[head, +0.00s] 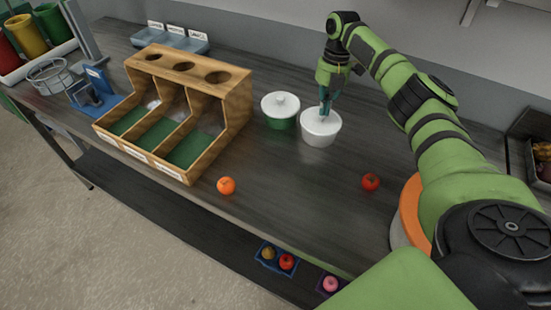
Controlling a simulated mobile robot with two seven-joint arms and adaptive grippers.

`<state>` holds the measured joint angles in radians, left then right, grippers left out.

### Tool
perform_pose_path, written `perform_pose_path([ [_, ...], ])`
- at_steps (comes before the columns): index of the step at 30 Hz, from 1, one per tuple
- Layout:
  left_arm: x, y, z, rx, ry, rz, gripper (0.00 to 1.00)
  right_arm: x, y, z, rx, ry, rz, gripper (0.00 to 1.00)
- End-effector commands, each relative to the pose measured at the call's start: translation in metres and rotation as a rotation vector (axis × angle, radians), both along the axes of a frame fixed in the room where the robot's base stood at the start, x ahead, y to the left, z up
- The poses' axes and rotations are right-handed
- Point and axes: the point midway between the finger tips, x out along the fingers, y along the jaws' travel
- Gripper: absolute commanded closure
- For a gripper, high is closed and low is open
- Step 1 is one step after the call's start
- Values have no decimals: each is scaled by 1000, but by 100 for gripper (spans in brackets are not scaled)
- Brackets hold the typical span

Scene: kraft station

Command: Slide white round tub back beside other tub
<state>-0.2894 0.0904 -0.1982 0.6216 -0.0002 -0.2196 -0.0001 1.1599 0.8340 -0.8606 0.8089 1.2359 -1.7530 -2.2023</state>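The white round tub (319,132) stands upright on the dark table, right of the wooden sorting box. The other tub (281,112), green with a white knobbed lid, stands close on its left, slightly farther back. My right gripper (324,112) points down at the top of the white tub, with its fingertips at or just over the lid. The fingers look close together, but the view is too small to tell if they grip anything. My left gripper does not show.
The wooden box (247,103) with three green-floored bays stands left of the tubs. An orange (226,186) and a red tomato (370,182) lie on the table (300,210) in front. Blue-grey bins (170,39) stand at the back wall.

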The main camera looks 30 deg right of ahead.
Motion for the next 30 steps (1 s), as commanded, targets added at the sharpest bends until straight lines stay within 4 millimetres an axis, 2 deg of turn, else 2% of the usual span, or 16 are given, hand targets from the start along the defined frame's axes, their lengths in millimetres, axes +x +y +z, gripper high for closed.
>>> perform_pose_path([
  [1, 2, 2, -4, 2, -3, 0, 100, -2, -8, -4, -2, 6, -6, 100],
  [6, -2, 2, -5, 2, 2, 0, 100, -4, -18, -4, -1, 12, -2, 100],
  [12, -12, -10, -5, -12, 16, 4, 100, -5, -19, -4, -1, 12, -2, 100],
  [17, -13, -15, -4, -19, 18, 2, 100, -5, -19, -3, -1, 12, -2, 100],
  [23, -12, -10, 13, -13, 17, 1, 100, -4, -18, 14, 1, 10, -2, 100],
  [26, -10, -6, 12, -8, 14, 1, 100, -3, -19, 17, 1, 8, -2, 100],
  [30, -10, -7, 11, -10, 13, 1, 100, -1, -21, 36, 3, 5, -2, 100],
])
